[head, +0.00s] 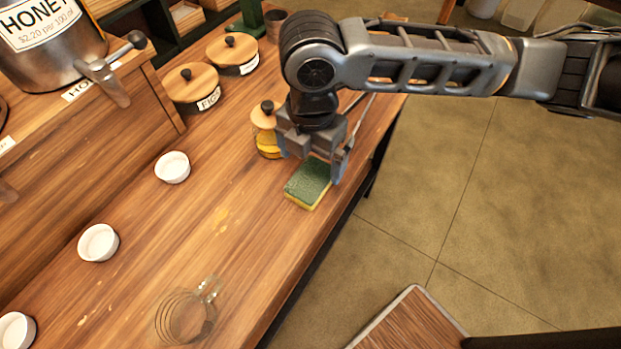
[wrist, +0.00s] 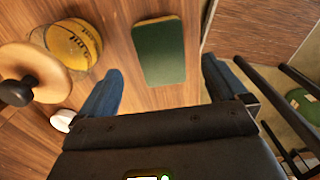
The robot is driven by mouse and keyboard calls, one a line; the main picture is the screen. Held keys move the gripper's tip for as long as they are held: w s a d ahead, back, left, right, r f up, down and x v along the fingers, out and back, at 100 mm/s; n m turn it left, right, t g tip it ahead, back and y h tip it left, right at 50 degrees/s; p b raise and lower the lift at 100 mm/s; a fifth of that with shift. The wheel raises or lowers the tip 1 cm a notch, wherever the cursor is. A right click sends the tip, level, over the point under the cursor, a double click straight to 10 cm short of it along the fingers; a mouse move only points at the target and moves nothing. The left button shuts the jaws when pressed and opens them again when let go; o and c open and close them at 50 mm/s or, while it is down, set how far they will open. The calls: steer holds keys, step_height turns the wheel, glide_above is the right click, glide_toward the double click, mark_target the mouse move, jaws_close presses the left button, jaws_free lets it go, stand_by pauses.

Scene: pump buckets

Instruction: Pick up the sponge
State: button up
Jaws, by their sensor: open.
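The sponge (head: 309,183) has a green top and a yellow underside and lies flat on the wooden counter near its right edge. In the wrist view the sponge (wrist: 160,52) shows its green face ahead of the fingers, with wood visible between. My gripper (head: 309,172) is above the counter at the sponge's far end, its fingers spread apart. In the wrist view my gripper (wrist: 160,82) is open and empty, with the sponge lying roughly in line with the gap between its blue fingers.
A jar with a wooden lid and yellow contents (head: 268,145) stands close left of my gripper; it also shows in the wrist view (wrist: 72,42). White cups (head: 172,167), a glass mug (head: 190,315) and lidded pots (head: 193,86) stand on the counter (head: 225,205). Its right edge drops to the floor.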

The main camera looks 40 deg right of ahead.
mark_target(314, 175)
steer(key=shift+d+f+p, duration=0.15)
steer(key=shift+f+p, duration=0.05)
steer(key=shift+f, duration=1.3)
steer(key=shift+d+f+p, duration=0.15)
steer(key=shift+f+p, duration=0.05)
steer(key=shift+f, duration=1.25)
steer(key=c, duration=1.2)
steer(key=shift+c, duration=0.5)
step_height(314, 175, up, 4)
steer(key=shift+r+b, duration=0.15)
steer(key=shift+b, duration=0.15)
steer(key=s+d+r+b, duration=0.1)
steer(key=s+d+r, duration=0.5)
steer(key=d, duration=0.3)
steer(key=shift+s+r+b, duration=0.4)
steer(key=shift+s, duration=0.25)
